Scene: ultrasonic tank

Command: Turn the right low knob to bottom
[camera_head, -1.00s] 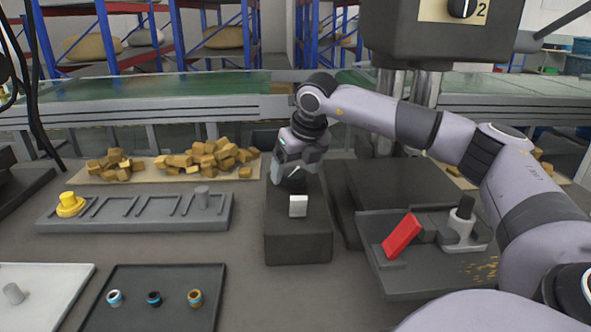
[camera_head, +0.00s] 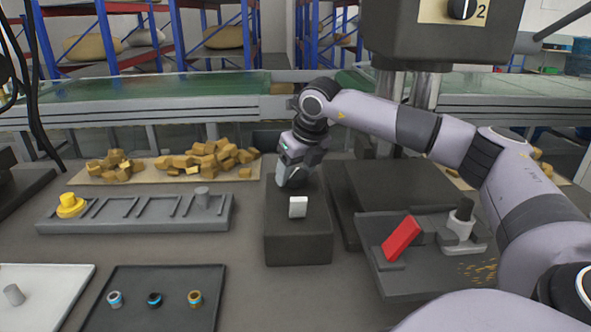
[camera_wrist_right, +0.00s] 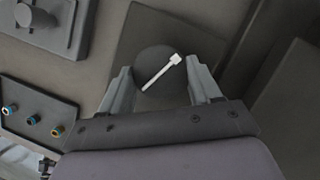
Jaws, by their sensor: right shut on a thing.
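A dark round knob (camera_wrist_right: 150,60) with a white pointer sits on a dark box (camera_head: 298,245). In the right wrist view the pointer runs from lower left to a square end at upper right. My right gripper (camera_head: 291,180) reaches down over the far part of the box, and its fingers (camera_wrist_right: 160,82) are on both sides of the knob, shut on it. In the head view the gripper mostly hides the knob. A small white piece (camera_head: 298,207) shows on the near part of the box. My left gripper is not in view.
A grey slotted rack (camera_head: 140,224) with a yellow piece (camera_head: 70,204) and a dark tray (camera_head: 150,318) with small ringed parts lie left. Right is a fixture with a red block (camera_head: 401,237). A hanging unit (camera_head: 420,35) with a dial marked 2 is above.

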